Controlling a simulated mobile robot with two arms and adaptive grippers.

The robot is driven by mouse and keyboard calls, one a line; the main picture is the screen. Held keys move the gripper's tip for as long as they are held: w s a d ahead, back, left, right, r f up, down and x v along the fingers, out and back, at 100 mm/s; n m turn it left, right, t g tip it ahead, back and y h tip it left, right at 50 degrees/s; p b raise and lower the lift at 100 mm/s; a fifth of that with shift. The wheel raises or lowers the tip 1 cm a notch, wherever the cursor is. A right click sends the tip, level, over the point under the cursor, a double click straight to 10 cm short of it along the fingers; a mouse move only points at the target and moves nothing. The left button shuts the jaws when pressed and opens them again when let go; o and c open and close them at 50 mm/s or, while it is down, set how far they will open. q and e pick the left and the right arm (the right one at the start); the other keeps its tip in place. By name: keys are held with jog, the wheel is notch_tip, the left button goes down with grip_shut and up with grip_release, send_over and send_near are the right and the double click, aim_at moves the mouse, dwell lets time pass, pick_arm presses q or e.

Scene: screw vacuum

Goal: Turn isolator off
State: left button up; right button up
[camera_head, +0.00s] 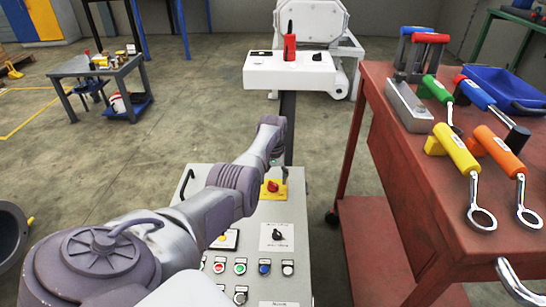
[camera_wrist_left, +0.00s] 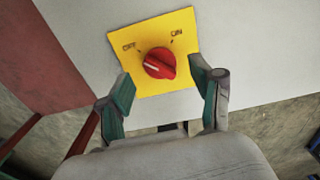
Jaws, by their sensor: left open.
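The isolator is a red rotary knob on a yellow plate (camera_head: 272,190), on the sloping grey control panel (camera_head: 262,212). In the left wrist view the red knob (camera_wrist_left: 159,63) sits mid-plate, with OFF printed up-left and ON up-right. A pale mark shows on the knob's left part; I cannot tell which label it is set to. My left gripper (camera_wrist_left: 165,88) is open and empty. Its fingers stand either side of the knob, slightly below it in the picture, with gaps on both sides. In the head view its fingertips are near the plate, partly hidden by my wrist. My right gripper is not in view.
The panel also carries a black selector switch (camera_head: 278,235) and several push buttons (camera_head: 240,267). A red workbench (camera_head: 400,165) with coloured-handled tools and a blue tray (camera_head: 505,88) stands close on the right. A white machine (camera_head: 290,72) stands behind. Floor at left is mostly clear.

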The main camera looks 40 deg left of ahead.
aim_at(273, 183)
pick_arm(q)
notch_tip(273, 183, up, 10)
dwell(0.3)
dwell(0.5)
